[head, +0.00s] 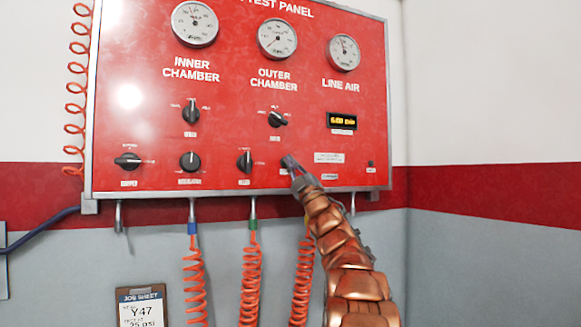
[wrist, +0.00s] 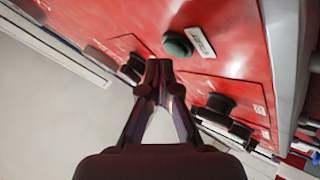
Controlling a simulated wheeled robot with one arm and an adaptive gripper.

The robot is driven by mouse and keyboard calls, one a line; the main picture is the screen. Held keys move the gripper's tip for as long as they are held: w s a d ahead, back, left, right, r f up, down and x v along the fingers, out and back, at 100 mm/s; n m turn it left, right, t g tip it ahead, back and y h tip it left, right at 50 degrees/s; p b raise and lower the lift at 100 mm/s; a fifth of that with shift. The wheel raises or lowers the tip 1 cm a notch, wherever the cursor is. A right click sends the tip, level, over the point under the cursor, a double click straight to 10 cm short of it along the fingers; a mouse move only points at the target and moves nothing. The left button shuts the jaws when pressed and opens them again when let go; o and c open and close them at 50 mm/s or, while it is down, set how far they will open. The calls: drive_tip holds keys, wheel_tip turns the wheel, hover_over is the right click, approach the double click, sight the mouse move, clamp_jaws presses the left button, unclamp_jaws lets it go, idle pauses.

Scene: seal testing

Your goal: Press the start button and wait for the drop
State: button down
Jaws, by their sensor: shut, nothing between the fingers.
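The red test panel (head: 230,75) fills the wall ahead of me. In the wrist view a round dark green button (wrist: 177,43) sits on the red panel beside a small white label (wrist: 200,42), which looks like it reads START. My gripper (head: 288,162) is shut and empty, pointing at the panel's lower right part. In the wrist view its closed fingertips (wrist: 158,68) are just short of the green button and slightly left of it, seemingly apart from it. In the head view my gripper hides the button.
Several black knobs (head: 190,162) surround this spot, one left of my gripper (head: 245,161) and one above it (head: 277,118). Three gauges (head: 277,39) and a lit display (head: 342,121) sit higher. Coiled orange hoses (head: 250,275) hang below. A job sheet (head: 141,308) is at lower left.

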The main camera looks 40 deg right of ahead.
drive_tip(key=shift+s+h, duration=0.1)
drive_tip(key=shift+h, duration=0.2)
drive_tip(key=s, duration=0.1)
drive_tip(key=s+a+b, duration=0.1)
drive_tip(key=s, duration=0.1)
drive_tip(key=s+a+b, duration=0.1)
drive_tip(key=s, duration=0.1)
drive_tip(key=shift+s, duration=0.2)
drive_tip(key=shift+w+f, duration=0.1)
idle(0.9)
